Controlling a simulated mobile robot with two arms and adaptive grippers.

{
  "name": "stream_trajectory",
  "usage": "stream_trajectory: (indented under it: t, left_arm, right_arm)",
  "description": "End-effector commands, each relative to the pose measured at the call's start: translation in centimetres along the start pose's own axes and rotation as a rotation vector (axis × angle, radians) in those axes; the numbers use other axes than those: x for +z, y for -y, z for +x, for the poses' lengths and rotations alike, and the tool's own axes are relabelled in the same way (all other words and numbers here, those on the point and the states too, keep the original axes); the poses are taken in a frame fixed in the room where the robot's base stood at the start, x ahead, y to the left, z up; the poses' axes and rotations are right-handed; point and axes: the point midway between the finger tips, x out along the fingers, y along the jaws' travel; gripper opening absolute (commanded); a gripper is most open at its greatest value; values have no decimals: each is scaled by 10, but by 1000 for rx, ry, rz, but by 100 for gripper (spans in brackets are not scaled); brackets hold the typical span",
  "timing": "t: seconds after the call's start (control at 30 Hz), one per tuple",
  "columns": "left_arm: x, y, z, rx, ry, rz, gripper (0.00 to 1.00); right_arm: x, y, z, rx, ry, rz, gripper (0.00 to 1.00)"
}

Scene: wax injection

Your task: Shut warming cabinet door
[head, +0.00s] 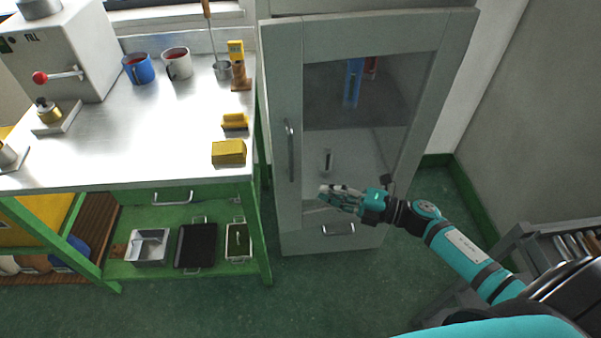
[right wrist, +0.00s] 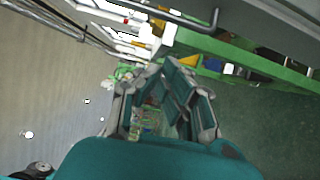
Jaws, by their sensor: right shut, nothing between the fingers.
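The warming cabinet is a tall grey case with a large glass pane in its door (head: 284,90). The door lies across the cabinet front; I cannot tell whether a small gap remains at its edge. Its upright bar handle (head: 290,150) is on the left side. My right gripper (head: 324,192) is shut and empty in front of the lower door, right of and below the handle. Whether it touches the door is unclear. In the right wrist view the gripper (right wrist: 165,75) shows below a grey panel and its dark bar handle (right wrist: 180,20). My left gripper is out of view.
A steel-topped green bench (head: 120,150) stands left of the cabinet, with mugs, yellow blocks and a machine (head: 60,45) on it. Trays (head: 197,245) lie on its lower shelf. A grey rack (head: 555,240) is at the right. Green floor in front is clear.

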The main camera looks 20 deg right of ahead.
Motion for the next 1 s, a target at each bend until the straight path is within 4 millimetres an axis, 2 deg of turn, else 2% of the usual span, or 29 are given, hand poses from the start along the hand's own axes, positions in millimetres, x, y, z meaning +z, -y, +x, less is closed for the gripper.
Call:
stream_trajectory:
  t: [0.03,0.2,0.27,0.4,0.6,1.0]
  left_arm:
    - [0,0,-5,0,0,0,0]
    - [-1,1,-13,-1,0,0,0]
    - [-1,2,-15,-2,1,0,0]
    - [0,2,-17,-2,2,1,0]
    - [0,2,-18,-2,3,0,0]
    - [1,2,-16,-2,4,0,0]
  right_arm:
    - [0,-5,13,6,-1,-1,0]
    - [1,-4,50,5,1,2,0]
    - [2,-3,60,3,2,2,0]
    - [19,-2,73,2,3,2,0]
    - [28,0,82,1,1,3,0]
    - [31,1,85,1,8,3,0]
